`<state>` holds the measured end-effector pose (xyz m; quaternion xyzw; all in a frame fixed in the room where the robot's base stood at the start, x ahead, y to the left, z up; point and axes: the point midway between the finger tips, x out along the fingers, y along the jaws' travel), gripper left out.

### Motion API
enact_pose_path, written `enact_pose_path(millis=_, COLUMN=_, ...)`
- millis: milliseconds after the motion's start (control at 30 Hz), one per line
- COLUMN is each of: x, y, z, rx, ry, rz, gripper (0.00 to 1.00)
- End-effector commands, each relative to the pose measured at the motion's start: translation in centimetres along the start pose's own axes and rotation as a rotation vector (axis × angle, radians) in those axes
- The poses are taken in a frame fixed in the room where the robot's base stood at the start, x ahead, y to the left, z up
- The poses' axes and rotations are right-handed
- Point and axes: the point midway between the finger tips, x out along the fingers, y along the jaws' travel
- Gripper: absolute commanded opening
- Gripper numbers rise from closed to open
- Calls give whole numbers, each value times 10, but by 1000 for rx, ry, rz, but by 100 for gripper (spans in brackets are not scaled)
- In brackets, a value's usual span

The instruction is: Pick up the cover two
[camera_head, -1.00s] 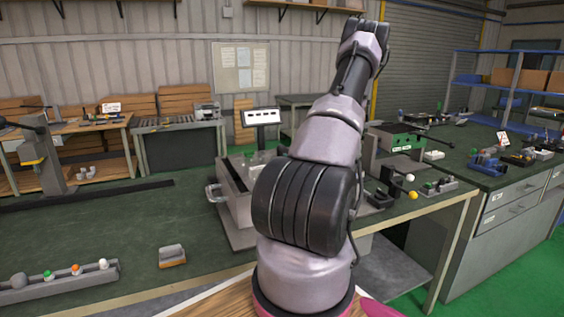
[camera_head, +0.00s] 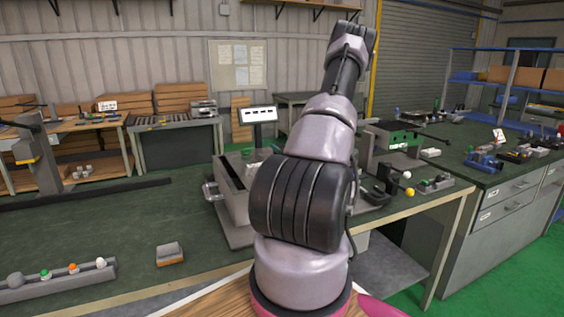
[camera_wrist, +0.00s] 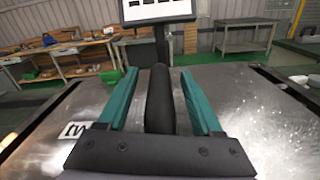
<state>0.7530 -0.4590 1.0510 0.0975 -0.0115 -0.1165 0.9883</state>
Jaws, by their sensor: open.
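In the wrist view my gripper (camera_wrist: 160,74) has two teal fingers spread apart. An upright-looking black rounded bar (camera_wrist: 160,103), like a handle, lies between them; the fingers do not appear closed on it. Below is a scratched grey metal plate (camera_wrist: 240,98) with a white tag (camera_wrist: 75,130) bearing a sideways mark that looks like a 2; this appears to be cover two. In the head view my arm hides the gripper and most of the cover; the grey metal box (camera_head: 233,203) shows left of the arm.
A small screen on a post (camera_head: 258,115) stands behind the box, close ahead of the fingers in the wrist view (camera_wrist: 158,10). A rail with several buttons (camera_head: 58,280) and a small block (camera_head: 170,254) lie on the green table. The table's left middle is clear.

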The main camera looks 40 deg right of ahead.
Motion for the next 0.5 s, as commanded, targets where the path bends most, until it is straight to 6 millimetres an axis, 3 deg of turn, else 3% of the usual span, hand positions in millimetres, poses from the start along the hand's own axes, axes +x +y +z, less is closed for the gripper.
enact_pose_path(millis=33, x=0, y=0, z=0, rx=0, ry=0, rz=0, gripper=67)
enact_pose_path(millis=200, x=0, y=0, z=0, rx=0, ry=0, rz=0, gripper=2)
enact_pose_path(millis=500, x=0, y=0, z=0, rx=0, ry=0, rz=0, gripper=0)
